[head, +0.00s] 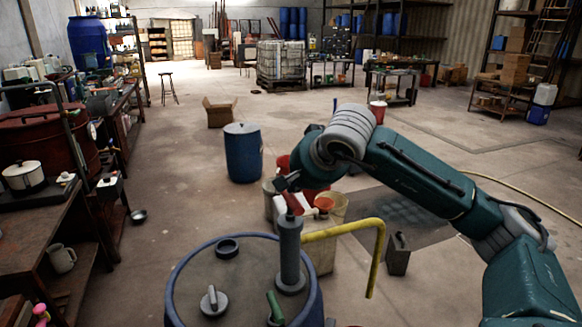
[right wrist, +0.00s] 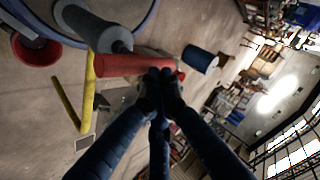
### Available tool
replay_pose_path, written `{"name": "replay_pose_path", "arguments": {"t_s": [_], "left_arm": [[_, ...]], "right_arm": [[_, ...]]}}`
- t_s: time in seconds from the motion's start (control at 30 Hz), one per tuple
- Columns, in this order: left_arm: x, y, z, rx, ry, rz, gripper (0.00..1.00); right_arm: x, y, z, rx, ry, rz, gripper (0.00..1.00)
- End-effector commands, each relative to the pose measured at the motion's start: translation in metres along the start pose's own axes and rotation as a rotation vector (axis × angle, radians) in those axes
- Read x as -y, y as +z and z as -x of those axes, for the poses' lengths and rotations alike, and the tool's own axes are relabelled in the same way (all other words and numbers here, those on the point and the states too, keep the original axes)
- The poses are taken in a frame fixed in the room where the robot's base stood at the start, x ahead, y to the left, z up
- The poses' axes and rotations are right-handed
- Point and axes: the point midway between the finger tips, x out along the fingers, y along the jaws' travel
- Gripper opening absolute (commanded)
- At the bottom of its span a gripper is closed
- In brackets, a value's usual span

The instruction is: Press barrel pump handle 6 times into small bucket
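A blue barrel (head: 175,290) stands at the bottom of the head view. Its hand pump has a grey cylinder (head: 290,245), a yellow spout (head: 345,229) bending down to the right, and a red handle (head: 293,203). In the right wrist view the red handle (right wrist: 125,65) lies across the fingers. My right gripper (right wrist: 161,76) is closed around it; in the head view the gripper (head: 287,184) is at the pump's top. My left gripper is out of view.
Loose caps and a green-handled part (head: 274,306) lie on the barrel lid. Beige bins (head: 325,250) and a grey can (head: 398,254) stand behind the spout. Another blue barrel (head: 243,153) stands farther back. A cluttered bench (head: 45,225) lines the left.

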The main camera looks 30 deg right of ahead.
Motion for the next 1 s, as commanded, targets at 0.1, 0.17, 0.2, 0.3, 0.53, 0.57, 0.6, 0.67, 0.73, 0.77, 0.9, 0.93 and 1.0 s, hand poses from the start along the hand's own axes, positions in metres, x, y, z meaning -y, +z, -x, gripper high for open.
{"name": "replay_pose_path", "arguments": {"t_s": [0.1, 0.17, 0.2, 0.3, 0.53, 0.57, 0.6, 0.67, 0.73, 0.77, 0.9, 0.93, 1.0], "left_arm": [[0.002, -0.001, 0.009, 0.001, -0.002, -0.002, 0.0], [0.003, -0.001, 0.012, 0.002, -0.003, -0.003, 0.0], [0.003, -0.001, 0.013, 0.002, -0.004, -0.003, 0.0], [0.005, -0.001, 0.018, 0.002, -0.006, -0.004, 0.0], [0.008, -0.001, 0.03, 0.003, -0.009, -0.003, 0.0], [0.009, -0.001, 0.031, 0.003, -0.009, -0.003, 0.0], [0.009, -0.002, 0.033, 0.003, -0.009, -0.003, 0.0], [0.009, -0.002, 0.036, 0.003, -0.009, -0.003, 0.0], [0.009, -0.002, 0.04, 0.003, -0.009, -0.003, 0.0], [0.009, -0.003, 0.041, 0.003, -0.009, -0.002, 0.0], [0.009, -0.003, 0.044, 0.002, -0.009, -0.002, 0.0], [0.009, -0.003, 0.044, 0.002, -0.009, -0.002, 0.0], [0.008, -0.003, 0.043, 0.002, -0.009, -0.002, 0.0]], "right_arm": [[0.003, -0.003, 0.005, 0.006, 0.006, 0.001, 0.0], [0.005, -0.005, 0.008, 0.006, 0.006, 0.001, 0.0], [0.007, -0.006, 0.01, 0.006, 0.005, 0.001, 0.0], [0.01, -0.009, 0.014, 0.005, 0.005, 0.001, 0.0], [0.018, -0.017, 0.024, 0.004, 0.003, 0.001, 0.0], [0.018, -0.018, 0.025, 0.003, 0.003, 0.001, 0.0], [0.02, -0.019, 0.027, 0.003, 0.002, 0.001, 0.0], [0.022, -0.021, 0.03, 0.003, 0.002, 0.001, 0.0], [0.024, -0.024, 0.033, 0.002, 0.002, 0.001, 0.0], [0.025, -0.025, 0.034, 0.002, 0.001, 0.001, 0.0], [0.027, -0.027, 0.037, 0.002, 0.001, 0.001, 0.0], [0.027, -0.027, 0.037, 0.001, 0.001, 0.001, 0.0], [0.027, -0.027, 0.037, 0.001, 0.0, 0.0, 0.0]]}}
